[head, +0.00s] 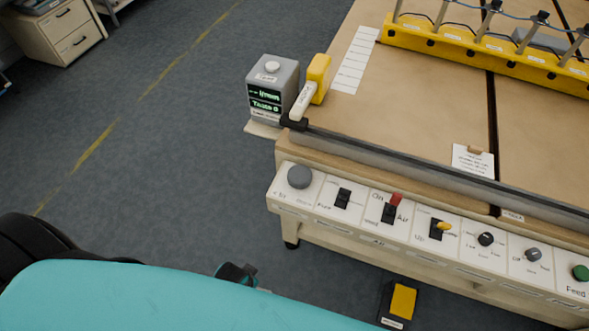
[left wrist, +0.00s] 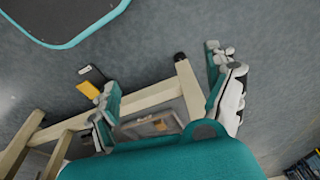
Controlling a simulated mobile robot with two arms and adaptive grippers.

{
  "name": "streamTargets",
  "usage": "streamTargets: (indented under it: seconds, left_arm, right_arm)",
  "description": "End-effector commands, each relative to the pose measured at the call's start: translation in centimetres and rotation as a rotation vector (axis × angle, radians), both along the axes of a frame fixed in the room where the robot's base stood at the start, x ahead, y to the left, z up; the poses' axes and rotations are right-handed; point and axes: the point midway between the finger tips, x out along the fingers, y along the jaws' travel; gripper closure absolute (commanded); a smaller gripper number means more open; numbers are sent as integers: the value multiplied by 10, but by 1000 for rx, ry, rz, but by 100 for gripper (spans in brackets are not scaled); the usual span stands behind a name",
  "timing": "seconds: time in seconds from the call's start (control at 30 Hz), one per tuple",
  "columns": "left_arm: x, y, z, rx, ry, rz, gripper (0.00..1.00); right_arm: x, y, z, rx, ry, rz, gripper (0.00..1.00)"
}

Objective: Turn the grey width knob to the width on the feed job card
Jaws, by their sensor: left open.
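The control panel (head: 400,226) runs along the front of the table. A large grey round knob or button (head: 299,177) is at its left end, and a smaller grey knob (head: 533,254) with small markings around it is near the right. I cannot read which is marked width. A white card (head: 473,160) with a brown clip lies on the table; its text is too small to read. My left gripper is open and empty in the left wrist view (left wrist: 164,70), its fingers wide apart beside the cream table frame, away from the knobs. My right gripper is not in view.
The panel also has a black switch (head: 342,199), a red-tipped lever (head: 396,199), a yellow-tipped lever (head: 443,227), a black knob (head: 486,239) and a green button (head: 581,273). A yellow pedal (head: 403,301) is on the floor. A grey display box (head: 272,88) stands at the table corner.

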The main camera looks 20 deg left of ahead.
Motion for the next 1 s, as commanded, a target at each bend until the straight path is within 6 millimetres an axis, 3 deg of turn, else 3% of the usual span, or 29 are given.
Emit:
streamTargets:
  seconds: [0.1,0.37,0.53,0.8,1.0]
  left_arm:
    - [23,-5,43,-13,-28,11,13]
    - [62,-24,140,-77,-74,56,13]
    - [94,-58,214,-191,-90,105,13]
    - [132,-104,269,-313,-16,186,13]
    - [171,-120,300,-310,84,310,13]
  right_arm:
    - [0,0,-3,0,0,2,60]
    - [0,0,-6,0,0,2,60]
    - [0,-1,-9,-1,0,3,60]
    - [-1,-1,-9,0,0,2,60]
    - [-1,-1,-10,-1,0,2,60]
